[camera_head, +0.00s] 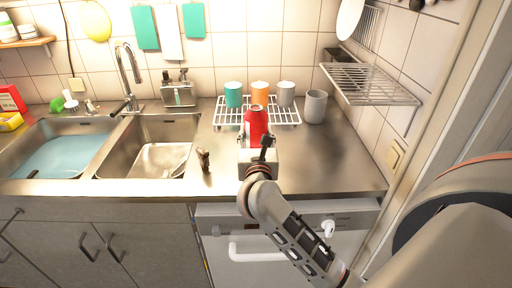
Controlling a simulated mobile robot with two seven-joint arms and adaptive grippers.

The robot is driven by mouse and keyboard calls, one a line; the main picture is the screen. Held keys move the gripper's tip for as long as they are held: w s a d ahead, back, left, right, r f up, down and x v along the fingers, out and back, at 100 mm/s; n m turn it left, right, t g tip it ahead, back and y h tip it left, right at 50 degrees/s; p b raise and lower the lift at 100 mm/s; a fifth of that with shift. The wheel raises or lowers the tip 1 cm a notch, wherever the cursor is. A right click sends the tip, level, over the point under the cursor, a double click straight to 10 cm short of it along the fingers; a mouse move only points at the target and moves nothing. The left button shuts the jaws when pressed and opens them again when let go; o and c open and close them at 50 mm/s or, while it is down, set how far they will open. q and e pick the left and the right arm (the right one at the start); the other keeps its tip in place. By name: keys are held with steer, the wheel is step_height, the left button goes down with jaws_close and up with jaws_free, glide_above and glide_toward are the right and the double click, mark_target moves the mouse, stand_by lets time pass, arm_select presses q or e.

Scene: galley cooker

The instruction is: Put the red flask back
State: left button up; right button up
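The red flask (256,123) is upright in front of the wire rack with the cups, with a narrower top. My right gripper (257,146) is at the end of the arm that comes in from the lower right. It is at the lower part of the flask, on the near side, and hides the flask's base. Dark finger parts show beside the flask, but I cannot tell whether they press on it or whether the flask stands on the counter. My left gripper is not in view.
The wire rack (290,117) holds teal, orange and grey cups; a grey mug (315,106) stands right of it. A wall rack (372,84) juts out above. A small brown object (204,158) stands near the front edge. The counter (335,160) at right is clear; sinks (110,122) are left.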

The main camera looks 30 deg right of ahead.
steer(key=shift+f+b, duration=0.4)
steer(key=shift+f, duration=1.75)
steer(key=shift+f, duration=0.15)
steer(key=o, duration=1.3)
